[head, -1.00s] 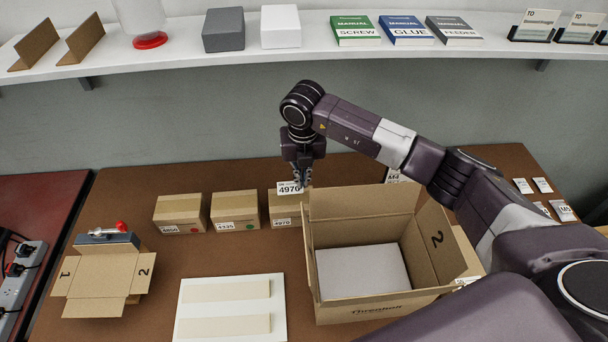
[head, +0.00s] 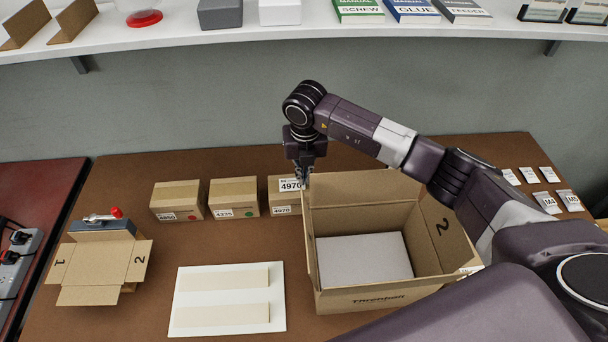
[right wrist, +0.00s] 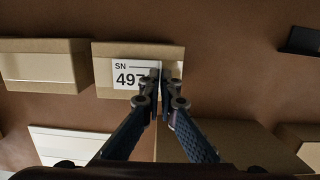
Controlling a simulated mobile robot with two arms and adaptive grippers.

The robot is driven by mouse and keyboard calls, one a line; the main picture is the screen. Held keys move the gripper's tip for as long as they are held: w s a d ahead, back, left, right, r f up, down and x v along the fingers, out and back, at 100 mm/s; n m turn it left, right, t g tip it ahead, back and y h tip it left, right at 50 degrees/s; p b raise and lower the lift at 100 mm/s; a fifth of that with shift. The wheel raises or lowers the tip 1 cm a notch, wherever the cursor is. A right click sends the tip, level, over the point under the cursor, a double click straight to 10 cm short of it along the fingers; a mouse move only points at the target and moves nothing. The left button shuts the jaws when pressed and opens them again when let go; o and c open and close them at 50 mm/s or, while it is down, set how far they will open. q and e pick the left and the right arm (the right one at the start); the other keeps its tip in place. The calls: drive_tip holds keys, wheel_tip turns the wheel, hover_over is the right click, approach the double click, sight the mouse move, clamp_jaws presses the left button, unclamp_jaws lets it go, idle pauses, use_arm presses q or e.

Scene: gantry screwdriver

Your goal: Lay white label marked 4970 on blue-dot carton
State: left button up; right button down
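My right gripper (head: 303,178) points down and is shut on a white label (head: 290,184) marked 4970. In the right wrist view the fingertips (right wrist: 161,84) pinch the label's (right wrist: 130,75) right edge, and the label overlaps the carton behind it. That carton (head: 276,200) is the right one of a row of three and has its own 4970 tag on its front. Its dot is hidden, so I cannot see its colour. I cannot tell whether the held label touches the carton. My left gripper is out of view.
A large open box (head: 360,298) stands close in front and right of the carton. Red-dot (head: 178,200) and green-dot (head: 234,197) cartons stand to the left. A white board (head: 228,324) with two pale strips and a small open box (head: 100,296) lie nearer. A shelf (head: 300,42) runs above.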

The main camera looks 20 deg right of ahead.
drive_tip(key=shift+f, duration=0.25)
idle(0.3)
drive_tip(key=c, duration=2.1)
unclamp_jaws()
